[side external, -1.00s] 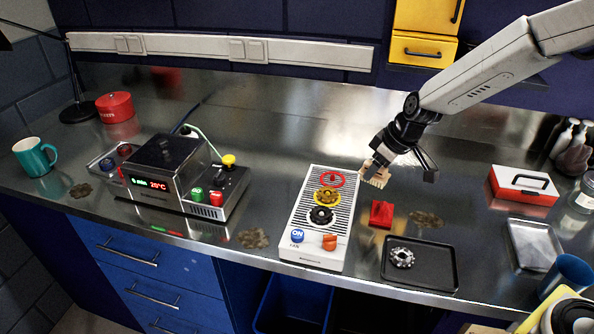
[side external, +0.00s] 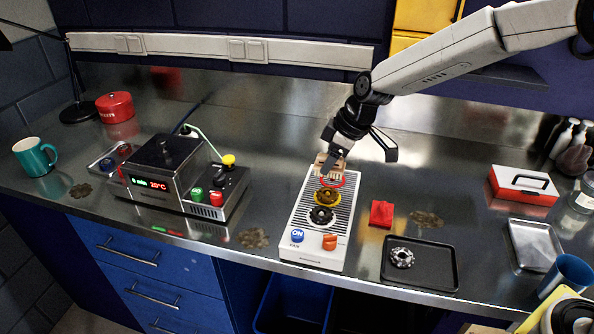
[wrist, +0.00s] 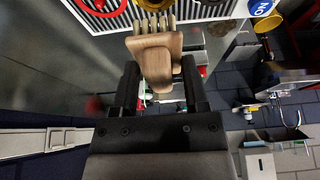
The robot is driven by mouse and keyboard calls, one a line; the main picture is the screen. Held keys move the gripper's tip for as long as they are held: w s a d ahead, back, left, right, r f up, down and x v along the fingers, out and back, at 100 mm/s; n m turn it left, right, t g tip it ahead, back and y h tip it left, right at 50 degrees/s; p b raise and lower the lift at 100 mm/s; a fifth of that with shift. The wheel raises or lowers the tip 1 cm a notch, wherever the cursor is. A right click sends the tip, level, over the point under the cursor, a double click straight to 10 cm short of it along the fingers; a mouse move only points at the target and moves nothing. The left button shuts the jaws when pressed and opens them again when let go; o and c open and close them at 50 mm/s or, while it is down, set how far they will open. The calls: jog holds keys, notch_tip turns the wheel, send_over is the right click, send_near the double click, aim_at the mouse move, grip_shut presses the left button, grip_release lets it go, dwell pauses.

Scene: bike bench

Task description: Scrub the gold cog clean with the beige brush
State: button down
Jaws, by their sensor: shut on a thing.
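The gold cog (side external: 327,196) lies on the slatted top of a white fan unit (side external: 312,256), between a red cog (side external: 338,183) and a black cog (side external: 321,216). Part of the gold cog shows at the top edge of the wrist view (wrist: 153,4). My gripper (side external: 333,151) is shut on the beige brush (side external: 326,167). In the wrist view the brush (wrist: 156,62) sits between both fingers, bristles pointing toward the cogs. The brush is over the far end of the unit, by the red cog and short of the gold cog. I cannot tell whether it touches anything.
A red block (side external: 382,214) and a black tray (side external: 420,279) with a silver cog (side external: 402,257) are right of the unit. A grey machine with a display (side external: 160,172) stands left. Brown patches (side external: 253,238) mark the bench.

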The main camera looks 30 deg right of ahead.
aim_at(329, 174)
jog(key=shift+f, duration=2.05)
jog(key=shift+f, duration=0.65)
dwell(0.7)
jog(key=shift+w+a, duration=0.65)
jog(key=shift+a, duration=0.05)
jog(key=shift+s+d, duration=0.1)
jog(key=shift+d, duration=0.05)
dwell(0.9)
jog(key=shift+s+d, duration=1.3)
jog(key=shift+w+a, duration=0.15)
dwell(0.3)
